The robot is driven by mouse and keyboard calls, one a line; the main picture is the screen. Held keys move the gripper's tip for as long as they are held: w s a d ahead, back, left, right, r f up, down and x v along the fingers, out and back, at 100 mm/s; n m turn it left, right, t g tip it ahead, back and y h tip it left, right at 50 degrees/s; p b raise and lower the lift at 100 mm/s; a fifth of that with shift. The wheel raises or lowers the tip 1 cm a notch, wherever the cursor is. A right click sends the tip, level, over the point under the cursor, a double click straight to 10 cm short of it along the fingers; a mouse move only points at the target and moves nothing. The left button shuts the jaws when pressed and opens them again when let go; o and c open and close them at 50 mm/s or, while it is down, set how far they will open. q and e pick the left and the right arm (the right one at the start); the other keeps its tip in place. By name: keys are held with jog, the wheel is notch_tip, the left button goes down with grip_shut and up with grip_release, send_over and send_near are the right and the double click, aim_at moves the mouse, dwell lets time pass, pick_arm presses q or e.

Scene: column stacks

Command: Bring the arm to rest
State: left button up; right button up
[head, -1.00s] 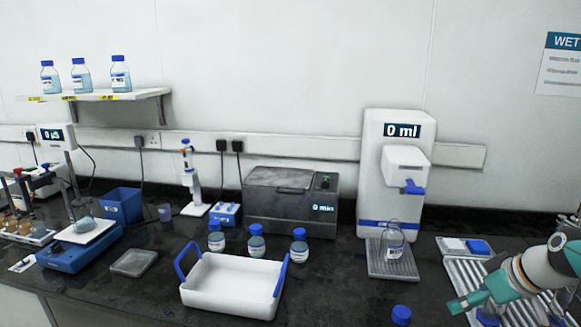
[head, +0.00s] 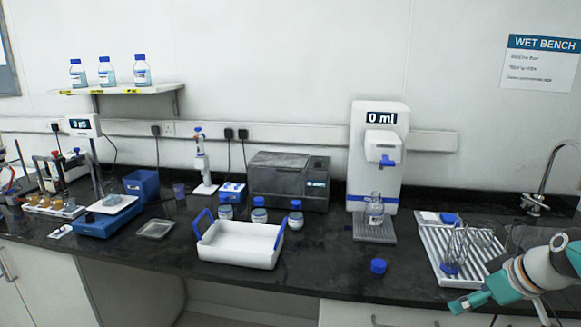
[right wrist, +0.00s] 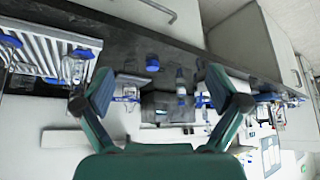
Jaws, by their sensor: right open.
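My right arm comes in at the lower right of the head view, white and teal. My left gripper is in neither view.
A white tray with blue handles (head: 238,256) stands near the front edge. A glass bottle (head: 375,212) sits under the dispenser (head: 378,150). A blue cap (head: 378,266) lies on the black bench (head: 320,262). Glassware stands on the rack near a tap (head: 540,195).

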jog(key=s+a+f+g+y, duration=0.1)
jog(key=s+a+f+g, duration=0.1)
jog(key=a+f, duration=0.5)
jog(key=s+a+f+n+g, duration=0.15)
jog(key=a+f, duration=0.25)
jog(key=f, duration=0.6)
jog(key=s+a+f+g+y, duration=0.1)
jog(key=s+a+f+g, duration=0.3)
jog(key=f, duration=0.5)
jog(key=s+a+f+m+t, duration=0.2)
jog(key=s+a+f+m, duration=0.5)
jog(key=s+a+f, duration=0.4)
jog(key=s+f, duration=0.3)
jog(key=shift+s+a+f+m, duration=0.15)
jog(key=shift+s+m, duration=0.15)
jog(key=shift+m, duration=0.05)
